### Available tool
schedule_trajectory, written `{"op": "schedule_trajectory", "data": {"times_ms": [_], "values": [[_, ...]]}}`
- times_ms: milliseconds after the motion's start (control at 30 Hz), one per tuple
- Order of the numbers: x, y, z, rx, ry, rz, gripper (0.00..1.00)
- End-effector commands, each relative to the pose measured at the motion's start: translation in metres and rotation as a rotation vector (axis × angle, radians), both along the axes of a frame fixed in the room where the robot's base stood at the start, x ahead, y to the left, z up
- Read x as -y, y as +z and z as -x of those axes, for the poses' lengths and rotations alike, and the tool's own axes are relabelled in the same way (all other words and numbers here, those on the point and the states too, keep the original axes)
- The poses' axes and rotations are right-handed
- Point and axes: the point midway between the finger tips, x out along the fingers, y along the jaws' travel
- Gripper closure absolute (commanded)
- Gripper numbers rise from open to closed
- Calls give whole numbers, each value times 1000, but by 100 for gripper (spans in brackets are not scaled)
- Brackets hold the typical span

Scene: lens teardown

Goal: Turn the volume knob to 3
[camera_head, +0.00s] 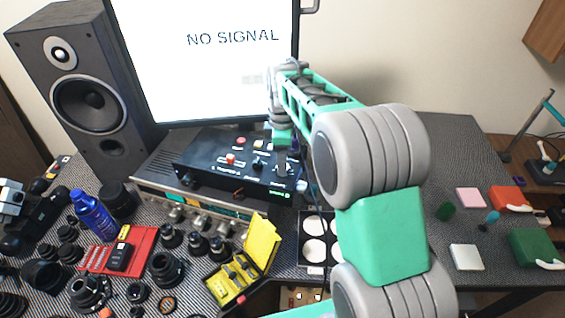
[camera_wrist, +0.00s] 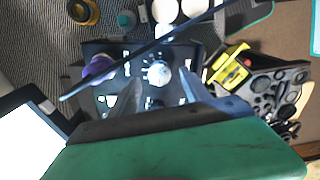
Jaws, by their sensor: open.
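A black control box (camera_head: 222,174) with several knobs and buttons sits below the screen, on top of a silver-fronted unit. In the wrist view the box's panel (camera_wrist: 98,48) shows a round, pale knob (camera_wrist: 158,73) with marks around it. My gripper (camera_wrist: 159,84) is open, with one finger on each side of this knob; I cannot tell whether they touch it. The knob's pointer and setting are too small to read.
A monitor (camera_head: 205,60) reading "NO SIGNAL" stands close behind the box, and a speaker (camera_head: 85,90) is at left. The silver-fronted unit (camera_head: 150,187) lies beneath. An open yellow case (camera_head: 262,240), lenses and a blue bottle (camera_head: 92,215) crowd the front. A dark cable crosses the wrist view.

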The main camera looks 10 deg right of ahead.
Motion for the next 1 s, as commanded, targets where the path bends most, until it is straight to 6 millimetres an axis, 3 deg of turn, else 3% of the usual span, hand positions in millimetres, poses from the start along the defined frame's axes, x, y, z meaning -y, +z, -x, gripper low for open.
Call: {"op": "schedule_trajectory", "data": {"times_ms": [200, 433, 1000], "values": [[0, -25, 0, 1, -1, 0, 44], [0, -27, 0, 3, -2, 0, 44], [0, -26, 0, 2, -3, 0, 90]]}}
